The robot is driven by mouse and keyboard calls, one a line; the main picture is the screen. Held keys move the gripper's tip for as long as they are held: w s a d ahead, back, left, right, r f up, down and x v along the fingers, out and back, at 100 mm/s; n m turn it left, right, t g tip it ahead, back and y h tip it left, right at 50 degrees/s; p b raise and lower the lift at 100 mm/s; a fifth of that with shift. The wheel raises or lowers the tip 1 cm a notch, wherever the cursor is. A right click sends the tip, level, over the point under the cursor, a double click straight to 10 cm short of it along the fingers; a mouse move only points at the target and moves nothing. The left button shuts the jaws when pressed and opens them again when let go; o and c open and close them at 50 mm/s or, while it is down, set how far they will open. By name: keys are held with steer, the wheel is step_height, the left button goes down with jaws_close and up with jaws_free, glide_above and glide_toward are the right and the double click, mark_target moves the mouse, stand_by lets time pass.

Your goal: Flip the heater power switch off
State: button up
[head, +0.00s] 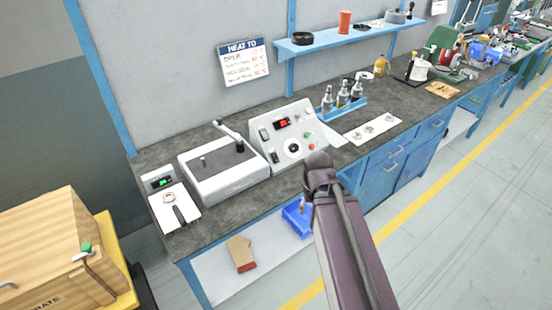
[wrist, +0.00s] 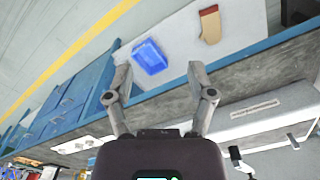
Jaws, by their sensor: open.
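A white control box (head: 293,135) with a sloped face stands on the dark bench. My gripper (wrist: 160,78) is open and empty in the wrist view, in front of the bench edge. In the head view my arm hides its fingers, right of and nearer than the box.
A lidded white machine with a lever (head: 225,170) stands left of the box. Bottles on a blue stand (head: 342,98) and a white card (head: 372,128) are to its right. A blue bin (wrist: 150,57) is on the lower shelf. A wooden crate (head: 50,250) is at left.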

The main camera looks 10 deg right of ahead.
steer(key=shift+w, duration=0.2)
steer(key=c, duration=0.7)
steer(key=w+n+t, duration=0.1)
steer(key=w, duration=0.3)
steer(key=w+a+r+n+t+y, duration=0.1)
steer(key=w, duration=0.3)
steer(key=w+a+n+t+y, duration=0.1)
steer(key=w, duration=0.4)
steer(key=shift+w+r+p, duration=0.1)
steer(key=shift+r+p, duration=0.25)
jaws_close()
steer(key=w+r+n+t+y, duration=0.1)
steer(key=w+r+n+t, duration=0.2)
steer(key=w, duration=0.8)
steer(key=shift+a+r+y, duration=0.15)
steer(key=shift+a+y, duration=0.15)
steer(key=shift+a, duration=0.1)
